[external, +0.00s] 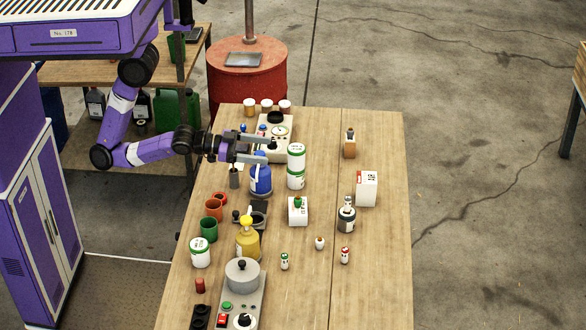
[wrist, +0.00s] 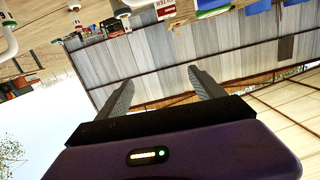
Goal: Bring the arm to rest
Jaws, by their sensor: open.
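My gripper (external: 262,148) is at the end of my purple arm, over the far left part of the wooden table (external: 372,135). Its two grey fingers are apart, with nothing seen between them. A blue bottle (external: 261,180) stands just below the fingers, and a stack of white and green cans (external: 296,165) stands just beyond the tips. Whether the fingers touch either is not clear. In the wrist view, my gripper (wrist: 157,85) is open, with only the shed wall between its fingers.
A scale-like device (external: 275,130) stands behind my gripper. A yellow bottle (external: 247,245), a green cup (external: 209,229) and a hotplate with a pot (external: 242,275) are nearer. A white box (external: 367,188) stands right. A red drum (external: 248,75) is behind the table. The table's right strip is mostly clear.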

